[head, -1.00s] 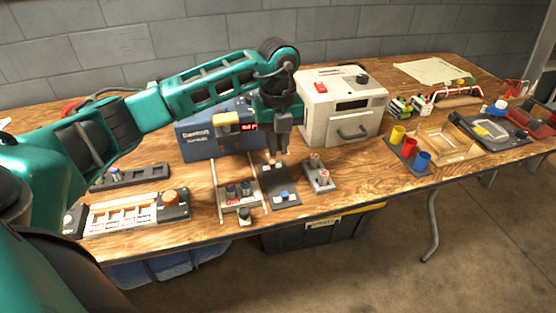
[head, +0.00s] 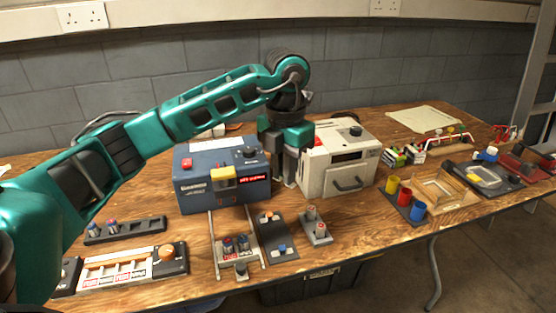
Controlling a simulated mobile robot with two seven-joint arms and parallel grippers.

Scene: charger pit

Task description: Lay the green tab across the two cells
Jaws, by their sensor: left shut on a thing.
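Two small dark upright cells, a left cell (head: 228,246) and a right cell (head: 244,242), stand side by side in a grey holder between two pale rails. My left gripper (head: 289,183) points down behind and right of them, above the bench between the blue box and the white box. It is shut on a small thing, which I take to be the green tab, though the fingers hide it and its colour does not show. A dark tray (head: 272,234) right of the cells holds a blue tab (head: 281,248) and an orange-and-white piece (head: 265,217). My right gripper is not in view.
A blue box (head: 190,188) with a red display stands behind the cells, and a white box (head: 340,165) right of my gripper. A grey block (head: 315,228) with two posts sits right of the tray. Another dark strip (head: 125,230) with cells lies left.

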